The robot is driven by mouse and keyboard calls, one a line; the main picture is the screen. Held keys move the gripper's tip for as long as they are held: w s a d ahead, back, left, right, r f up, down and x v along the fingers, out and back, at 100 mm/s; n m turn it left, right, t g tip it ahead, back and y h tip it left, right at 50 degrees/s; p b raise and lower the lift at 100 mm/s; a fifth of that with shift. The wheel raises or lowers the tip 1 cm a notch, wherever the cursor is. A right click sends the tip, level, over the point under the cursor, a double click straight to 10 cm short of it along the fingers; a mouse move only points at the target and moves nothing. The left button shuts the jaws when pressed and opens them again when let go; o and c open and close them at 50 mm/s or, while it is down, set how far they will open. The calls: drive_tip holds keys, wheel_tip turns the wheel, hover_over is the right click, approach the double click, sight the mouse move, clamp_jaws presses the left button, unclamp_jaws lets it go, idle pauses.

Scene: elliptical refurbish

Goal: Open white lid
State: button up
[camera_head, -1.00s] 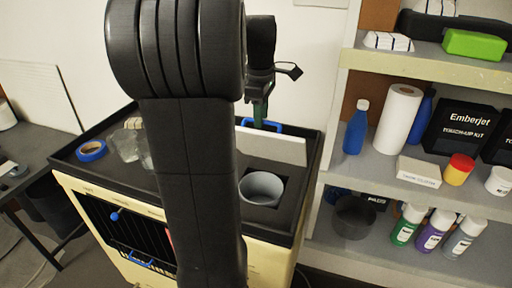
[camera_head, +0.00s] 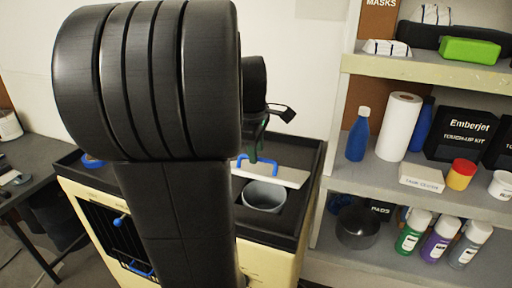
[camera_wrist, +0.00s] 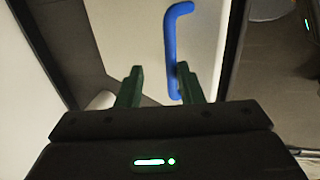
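The white lid (camera_head: 291,177) lies nearly flat on the black cart top, behind a round grey container (camera_head: 263,197) set in an opening. Its blue handle (camera_head: 270,162) stands up from it. In the wrist view the lid (camera_wrist: 130,35) fills the upper middle, with the handle (camera_wrist: 171,45) across it. My gripper (camera_wrist: 157,78) is open over the lid. The handle's lower end is close beside the right finger; I cannot tell whether they touch. In the head view my gripper (camera_head: 255,152) is at the handle, partly hidden by my arm.
A shelf unit (camera_head: 411,66) with bottles, a paper roll and boxes stands close on the right. A grey table (camera_head: 35,165) is at the left. The cart's front has a black rack with a blue knob (camera_head: 122,219). A wall is behind.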

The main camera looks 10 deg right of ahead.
drive_tip(key=w+d+r+p, duration=0.1)
drive_tip(key=w+r, duration=0.1)
drive_tip(key=r, duration=0.5)
drive_tip(key=w+d+r+p, duration=0.2)
drive_tip(key=r, duration=0.6)
drive_tip(key=shift+w, duration=0.25)
idle(0.8)
